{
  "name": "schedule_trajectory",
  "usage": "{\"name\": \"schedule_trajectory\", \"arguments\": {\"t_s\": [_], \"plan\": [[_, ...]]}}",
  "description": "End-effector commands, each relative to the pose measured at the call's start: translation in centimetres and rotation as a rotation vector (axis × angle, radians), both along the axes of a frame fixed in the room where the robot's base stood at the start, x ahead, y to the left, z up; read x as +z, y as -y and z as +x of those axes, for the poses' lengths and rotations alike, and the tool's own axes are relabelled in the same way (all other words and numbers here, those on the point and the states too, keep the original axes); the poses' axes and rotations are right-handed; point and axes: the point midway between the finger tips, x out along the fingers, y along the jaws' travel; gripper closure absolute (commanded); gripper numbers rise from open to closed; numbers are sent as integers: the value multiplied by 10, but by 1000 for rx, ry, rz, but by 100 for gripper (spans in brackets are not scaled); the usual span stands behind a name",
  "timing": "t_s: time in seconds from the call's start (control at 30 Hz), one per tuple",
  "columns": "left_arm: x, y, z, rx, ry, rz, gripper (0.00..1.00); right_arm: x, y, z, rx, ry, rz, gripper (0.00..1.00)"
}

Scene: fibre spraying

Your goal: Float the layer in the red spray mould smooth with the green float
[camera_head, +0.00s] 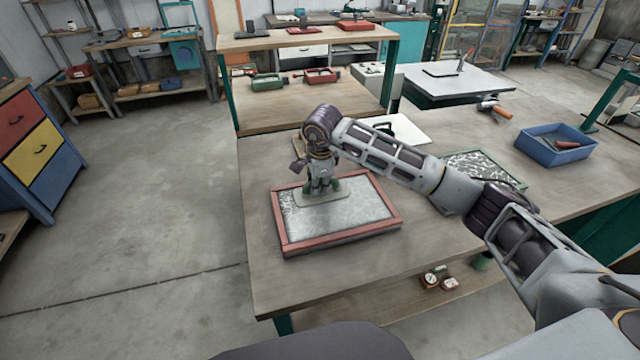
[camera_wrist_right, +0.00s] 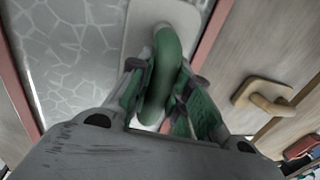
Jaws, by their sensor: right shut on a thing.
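The red spray mould (camera_head: 340,237) lies on the workbench in the head view, a red frame around a grey, patterned layer (camera_head: 350,208). In the right wrist view the layer (camera_wrist_right: 75,60) shows pale crack-like lines. My right gripper (camera_head: 322,188) is above the mould's far left part. It is shut on the green handle of the float (camera_wrist_right: 163,65). The float's grey plate (camera_head: 312,202) is over the layer near the mould's left rim; I cannot tell whether it touches. My left gripper is not in view.
A float with a wooden handle (camera_wrist_right: 265,98) lies on the bench beside the mould. A green-framed patterned panel (camera_head: 490,168), a blue tray (camera_head: 555,146) and a hammer (camera_head: 495,108) are on the bench to the right. The bench in front of the mould is clear.

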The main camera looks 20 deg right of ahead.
Motion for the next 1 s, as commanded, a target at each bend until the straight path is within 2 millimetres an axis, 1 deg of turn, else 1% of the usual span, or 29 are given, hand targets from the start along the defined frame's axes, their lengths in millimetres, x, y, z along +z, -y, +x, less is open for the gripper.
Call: {"name": "schedule_trajectory", "arguments": {"t_s": [0.27,0.63,1.0], "plan": [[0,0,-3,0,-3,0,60,-1,-1,0,0,-1,0,100],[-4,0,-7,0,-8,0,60,-1,-18,-1,1,-2,-1,100],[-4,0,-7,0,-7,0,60,0,-19,-1,0,-1,-1,100]]}}
